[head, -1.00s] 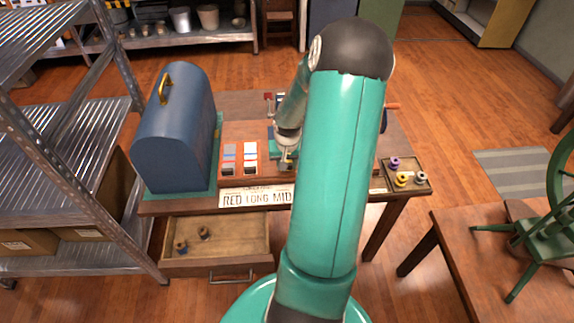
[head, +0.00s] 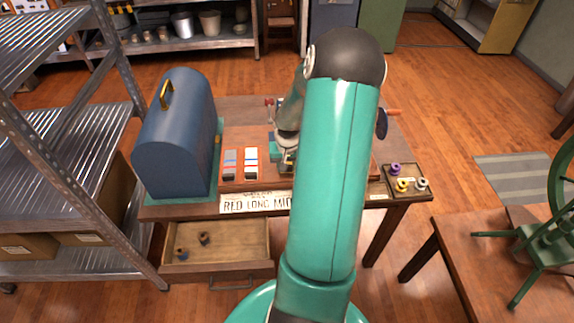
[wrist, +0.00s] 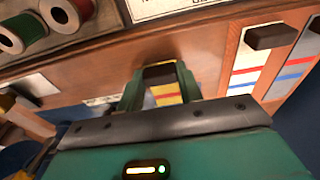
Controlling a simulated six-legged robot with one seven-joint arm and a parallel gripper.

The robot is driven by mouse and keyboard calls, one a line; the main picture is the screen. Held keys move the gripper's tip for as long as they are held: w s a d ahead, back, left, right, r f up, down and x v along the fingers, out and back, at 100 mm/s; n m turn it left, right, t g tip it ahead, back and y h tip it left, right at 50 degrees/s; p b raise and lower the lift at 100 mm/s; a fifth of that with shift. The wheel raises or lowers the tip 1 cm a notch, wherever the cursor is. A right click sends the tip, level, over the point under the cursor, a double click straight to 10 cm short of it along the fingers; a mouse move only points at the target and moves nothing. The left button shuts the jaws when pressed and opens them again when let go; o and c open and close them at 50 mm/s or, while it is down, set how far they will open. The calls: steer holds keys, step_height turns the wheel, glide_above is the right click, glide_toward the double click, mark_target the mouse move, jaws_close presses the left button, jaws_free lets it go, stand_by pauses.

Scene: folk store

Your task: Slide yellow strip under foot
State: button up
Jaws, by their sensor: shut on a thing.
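The yellow strip (wrist: 167,96) shows in the wrist view with a red band and a dark block at its end. My gripper (wrist: 160,90) is shut on it, with one green finger on each side. In the head view my gripper end (head: 285,150) is low over the table, right of the other strips, and my arm hides most of it. A hand wheel (head: 382,123) with an orange handle sticks out right of my arm. The rest of that machine and its foot are hidden, so I cannot tell how the strip lies to the foot.
A white strip (wrist: 249,68) and a grey strip (wrist: 296,63) lie beside the yellow one. A blue domed case (head: 177,140) stands on the left. A sign (head: 250,203) lines the table's front. An open drawer (head: 240,263) juts below. A spool tray (head: 418,196) is on the right.

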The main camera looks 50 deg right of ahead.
steer(key=o, duration=0.9)
steer(key=shift+o, duration=0.2)
step_height(320, 180, up, 14)
steer(key=s+a, duration=0.1)
steer(key=shift+s+a+f, duration=0.15)
steer(key=shift+a+f, duration=0.05)
steer(key=shift+a, duration=0.05)
